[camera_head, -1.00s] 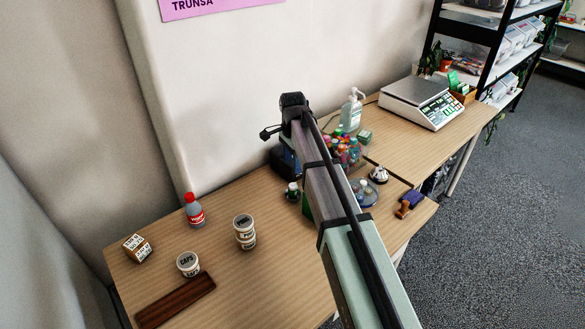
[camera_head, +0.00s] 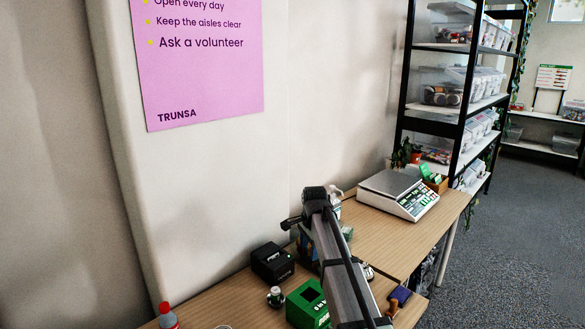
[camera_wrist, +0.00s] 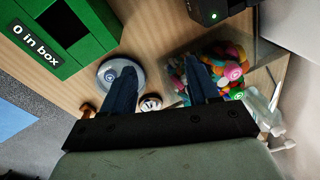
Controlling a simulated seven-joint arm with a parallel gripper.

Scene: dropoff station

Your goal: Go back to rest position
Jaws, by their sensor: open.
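My gripper (camera_wrist: 160,75) shows in the wrist view with its two dark fingers apart and nothing between them. It hangs above the table, pointing down past a round dish with a blue lid-like disc (camera_wrist: 121,76) and a clear bin of colourful caps (camera_wrist: 228,60). In the head view my arm reaches up from the bottom edge over the table, and the gripper itself is hidden there.
A green box (camera_head: 305,305) and a black printer (camera_head: 272,262) stand left of my arm. A red-capped bottle (camera_head: 168,317) is at the bottom left. A scale (camera_head: 398,192) sits on the far table (camera_head: 410,240). Shelves (camera_head: 460,100) stand behind.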

